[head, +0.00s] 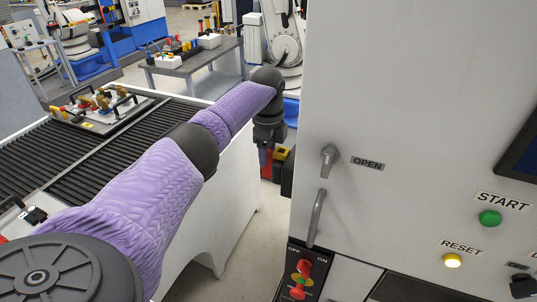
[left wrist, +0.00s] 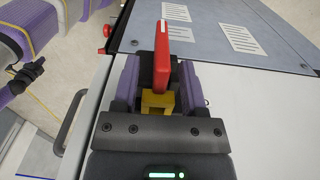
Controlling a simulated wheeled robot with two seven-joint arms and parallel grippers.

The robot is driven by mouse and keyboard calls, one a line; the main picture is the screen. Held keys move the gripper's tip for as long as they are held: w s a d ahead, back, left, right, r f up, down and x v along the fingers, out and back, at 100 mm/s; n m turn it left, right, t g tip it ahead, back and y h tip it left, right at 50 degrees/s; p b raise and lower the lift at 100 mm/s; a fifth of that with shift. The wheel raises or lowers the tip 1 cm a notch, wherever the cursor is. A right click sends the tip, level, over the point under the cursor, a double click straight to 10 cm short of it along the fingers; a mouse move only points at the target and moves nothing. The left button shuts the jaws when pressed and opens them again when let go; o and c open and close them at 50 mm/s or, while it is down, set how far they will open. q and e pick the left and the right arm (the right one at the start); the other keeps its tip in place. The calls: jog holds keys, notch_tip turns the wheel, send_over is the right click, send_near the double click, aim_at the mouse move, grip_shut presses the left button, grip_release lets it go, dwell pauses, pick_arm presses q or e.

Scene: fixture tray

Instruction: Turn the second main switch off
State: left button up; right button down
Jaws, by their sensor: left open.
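A red switch handle (left wrist: 162,58) with a yellow base (left wrist: 158,103) stands on the cabinet's side in the left wrist view. In the head view its yellow part (head: 282,153) shows at the cabinet's left edge, mostly hidden. My left gripper (left wrist: 157,84) is open, with one purple finger on each side of the handle and base. I cannot tell whether the fingers touch them. In the head view the left gripper (head: 266,153) points down beside the cabinet. Another red rotary switch (head: 302,268), labelled with ON, is on the cabinet's front. My right gripper is not in view.
The grey cabinet (head: 400,100) fills the right side, with an OPEN handle (head: 328,158), a curved pull handle (head: 316,218), a green START button (head: 489,218) and a yellow RESET button (head: 452,261). A conveyor (head: 75,165) bearing a fixture tray (head: 125,112) lies left.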

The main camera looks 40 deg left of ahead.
pick_arm(q)
notch_tip(320, 180, down, 2)
jog(key=shift+c, duration=0.2)
grip_shut()
